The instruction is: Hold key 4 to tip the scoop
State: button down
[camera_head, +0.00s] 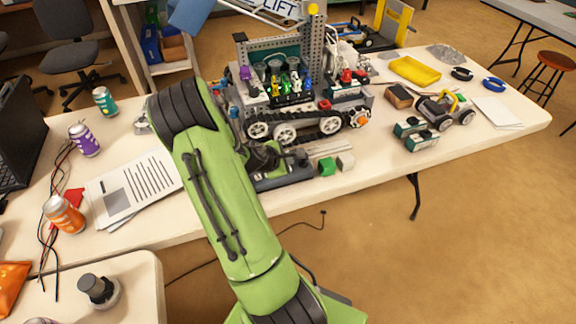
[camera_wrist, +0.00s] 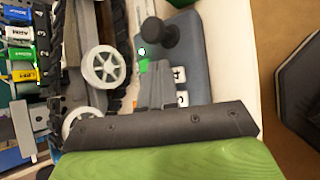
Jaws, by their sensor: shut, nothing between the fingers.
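In the wrist view a dark control box (camera_wrist: 208,60) carries a black joystick knob, a lit green light and white keys. One white key (camera_wrist: 179,74) appears to read 4; another lies just below it, partly hidden. My gripper (camera_wrist: 155,72) is shut and empty, its grey fingers beside the keys on their left; I cannot tell if they touch. In the head view the box (camera_head: 285,178) lies at the table's front edge, with my gripper (camera_head: 264,158) over it, partly hidden by my arm. The tracked machine (camera_head: 290,115) stands behind it. I cannot make out its scoop.
Papers (camera_head: 130,185) and drink cans (camera_head: 85,140) lie to the left.

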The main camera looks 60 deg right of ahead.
notch_tip(320, 180, up, 5)
jog(key=p, duration=0.4)
dwell(0.8)
